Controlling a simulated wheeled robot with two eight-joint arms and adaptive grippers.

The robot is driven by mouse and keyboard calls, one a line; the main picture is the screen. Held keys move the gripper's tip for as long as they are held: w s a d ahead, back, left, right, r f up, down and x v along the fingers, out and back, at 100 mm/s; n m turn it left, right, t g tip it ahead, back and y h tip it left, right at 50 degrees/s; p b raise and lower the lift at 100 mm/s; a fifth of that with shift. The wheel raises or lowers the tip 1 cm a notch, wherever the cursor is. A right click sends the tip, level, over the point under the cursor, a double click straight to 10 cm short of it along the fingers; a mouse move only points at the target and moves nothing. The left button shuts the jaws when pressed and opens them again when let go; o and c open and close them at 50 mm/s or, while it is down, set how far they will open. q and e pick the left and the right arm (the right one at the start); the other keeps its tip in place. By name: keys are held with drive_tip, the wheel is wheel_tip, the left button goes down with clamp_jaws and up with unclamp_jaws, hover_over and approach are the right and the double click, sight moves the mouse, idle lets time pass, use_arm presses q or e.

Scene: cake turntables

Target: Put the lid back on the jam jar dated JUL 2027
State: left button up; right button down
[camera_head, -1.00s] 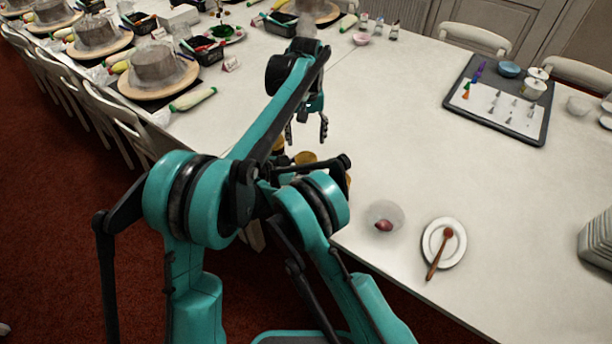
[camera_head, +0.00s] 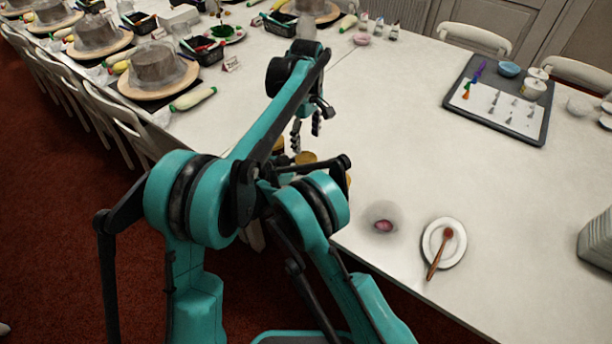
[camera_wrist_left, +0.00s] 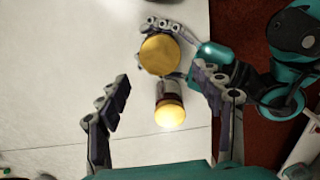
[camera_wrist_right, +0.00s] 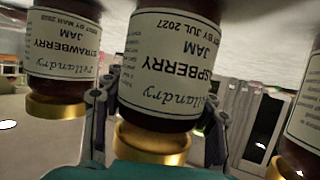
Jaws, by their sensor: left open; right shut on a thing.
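The raspberry jam jar (camera_wrist_right: 165,70), its label reading JUL 2027, stands between the fingers of my right gripper (camera_wrist_right: 155,118), which is shut on it. The jar appears upside down in the right wrist view. A gold lid (camera_wrist_right: 150,148) shows at its top end; I cannot tell how firmly it sits. In the left wrist view a round gold top (camera_wrist_left: 160,55) lies between the right gripper's fingers. My left gripper (camera_wrist_left: 166,108) is open and empty; in the head view it (camera_head: 306,130) hangs over the jars. A strawberry jar (camera_wrist_right: 62,50) stands beside the raspberry jar.
Another gold-lidded jar (camera_wrist_right: 300,135) is at the right edge of the right wrist view. Right of my arms are a clear bowl (camera_head: 384,210) and a white plate (camera_head: 459,254) with a spoon. A dark tray (camera_head: 525,128) lies farther back. The table's middle is clear.

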sight(306, 159)
use_arm(q)
wheel_tip(306, 159, down, 8)
drive_tip(key=shift+r, duration=0.25)
drive_tip(key=shift+c, duration=0.3)
drive_tip(key=c, duration=0.9)
drive_tip(key=m, duration=0.4)
drive_tip(key=shift+c, duration=0.2)
drive_tip(key=m, duration=0.4)
drive_tip(key=shift+m, duration=0.3)
drive_tip(key=m, duration=0.4)
drive_tip(key=shift+m, duration=0.4)
drive_tip(key=m, duration=0.5)
drive_tip(key=o, duration=1.3)
